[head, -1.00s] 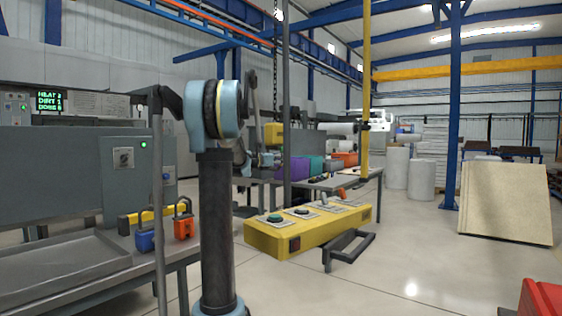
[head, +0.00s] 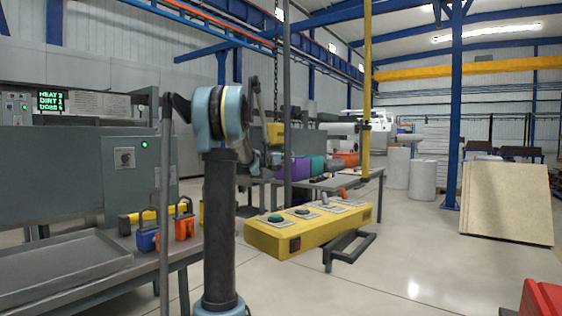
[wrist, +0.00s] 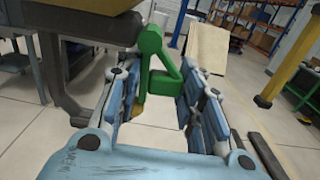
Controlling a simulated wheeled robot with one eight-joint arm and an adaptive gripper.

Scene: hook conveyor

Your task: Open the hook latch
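In the wrist view, a green hook latch (wrist: 160,68) hangs beside a large dark grey hook (wrist: 85,27), with part of a yellow hook block (wrist: 60,8) above. My gripper (wrist: 160,103) is open, with its blue pads on either side of the latch's lower part. The latch is close to the left pad; I cannot tell whether they touch. In the head view, the yellow hook block (head: 275,132) hangs on a chain behind my arm. The latch and the fingers cannot be made out there.
A yellow control box (head: 275,240) with buttons stands right of my arm. A grey bench (head: 140,270) holds blue and orange padlocks (head: 184,228) at the left. A table with coloured bins (head: 295,168) stands behind.

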